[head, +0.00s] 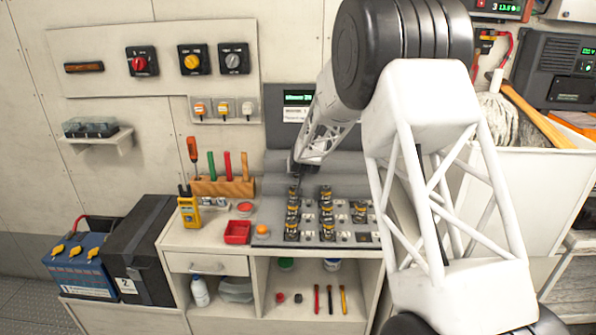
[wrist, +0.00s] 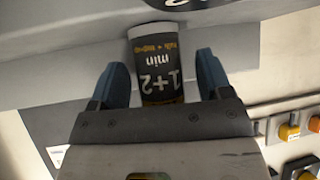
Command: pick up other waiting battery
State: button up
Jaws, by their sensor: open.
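In the wrist view my gripper (wrist: 160,76) is open, with one blue fingertip on each side of a dark cylinder that looks like a battery (wrist: 161,72). The cylinder has a pale end and upside-down print reading "1+2 min". Gaps show between it and both fingers. In the head view my gripper (head: 297,172) is at the back of the counter, just above the rear end of the battery rack (head: 343,240). Several black-and-yellow batteries (head: 325,213) stand there in rows. My arm hides part of the rack's right side, and the cylinder between the fingers cannot be singled out there.
A grey sloped panel with a small green display (head: 298,97) stands behind the rack. Left of it are a wooden tool holder (head: 222,187), a yellow meter (head: 189,212) and a red tray (head: 237,232). Wall switches (head: 192,59) sit above. The counter's front-left has some free room.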

dwell(0.4)
jog(key=c, duration=1.1)
jog(key=shift+c, duration=0.2)
jog(key=shift+r, duration=0.15)
jog(key=shift+s+r, duration=0.1)
jog(key=shift+r, duration=1.55)
jog(key=s+d+r, duration=0.1)
jog(key=s+d, duration=0.2)
jog(key=s, duration=1.2)
jog(key=shift+s+d+r, duration=0.2)
jog(key=shift+s, duration=0.05)
